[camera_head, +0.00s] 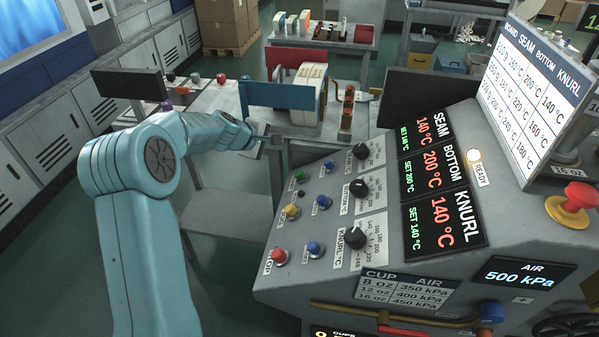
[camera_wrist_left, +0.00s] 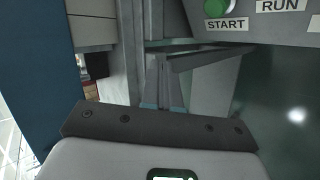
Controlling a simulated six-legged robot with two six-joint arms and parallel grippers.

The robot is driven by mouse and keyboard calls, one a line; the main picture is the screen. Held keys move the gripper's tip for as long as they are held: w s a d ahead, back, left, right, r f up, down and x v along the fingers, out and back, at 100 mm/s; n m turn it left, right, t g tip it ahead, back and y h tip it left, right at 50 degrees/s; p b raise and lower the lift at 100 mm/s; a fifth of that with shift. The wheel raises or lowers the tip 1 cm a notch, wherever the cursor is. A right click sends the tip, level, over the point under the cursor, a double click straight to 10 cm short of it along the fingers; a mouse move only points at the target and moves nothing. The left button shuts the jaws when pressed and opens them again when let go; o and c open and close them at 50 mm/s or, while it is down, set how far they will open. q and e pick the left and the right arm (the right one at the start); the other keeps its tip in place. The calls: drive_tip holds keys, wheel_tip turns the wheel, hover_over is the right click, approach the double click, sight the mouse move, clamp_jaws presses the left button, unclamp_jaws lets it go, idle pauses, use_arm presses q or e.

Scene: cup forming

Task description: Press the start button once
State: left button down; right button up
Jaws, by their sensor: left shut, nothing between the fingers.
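The green start button (camera_head: 300,176) is at the upper left of the buttons on the machine's sloped grey panel (camera_head: 330,215). In the left wrist view the button (camera_wrist_left: 217,8) is partly cut by the top edge, above its START label. My left gripper (camera_head: 275,146) is at the panel's far left edge, beyond the button and apart from it. In the left wrist view my left gripper (camera_wrist_left: 163,58) is shut and empty, pointing below and left of the button. My right gripper is not in view.
Blue, yellow and red buttons sit close to the green one, with the temperature knobs (camera_head: 357,188) to the right. The READY lamp (camera_head: 474,156) is lit. A red emergency button (camera_head: 580,196) is at far right. A blue panel (camera_head: 280,95) stands behind the gripper.

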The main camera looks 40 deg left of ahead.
sight(300, 175)
use_arm(q)
drive_tip(key=d+f+b, duration=0.1)
drive_tip(key=f, duration=0.1)
drive_tip(key=w+d+f+b, duration=0.1)
drive_tip(key=d+f+b, duration=0.1)
drive_tip(key=w+d+f+b, duration=0.1)
drive_tip(key=f+b, duration=0.1)
drive_tip(key=f, duration=0.1)
drive_tip(key=shift+w+d, duration=0.15)
drive_tip(key=shift+d, duration=0.2)
drive_tip(key=shift+s+d+r, duration=0.15)
drive_tip(key=shift+s+r, duration=0.05)
drive_tip(key=shift+r, duration=0.05)
drive_tip(key=shift+w+f, duration=0.2)
drive_tip(key=shift+s+r, duration=0.15)
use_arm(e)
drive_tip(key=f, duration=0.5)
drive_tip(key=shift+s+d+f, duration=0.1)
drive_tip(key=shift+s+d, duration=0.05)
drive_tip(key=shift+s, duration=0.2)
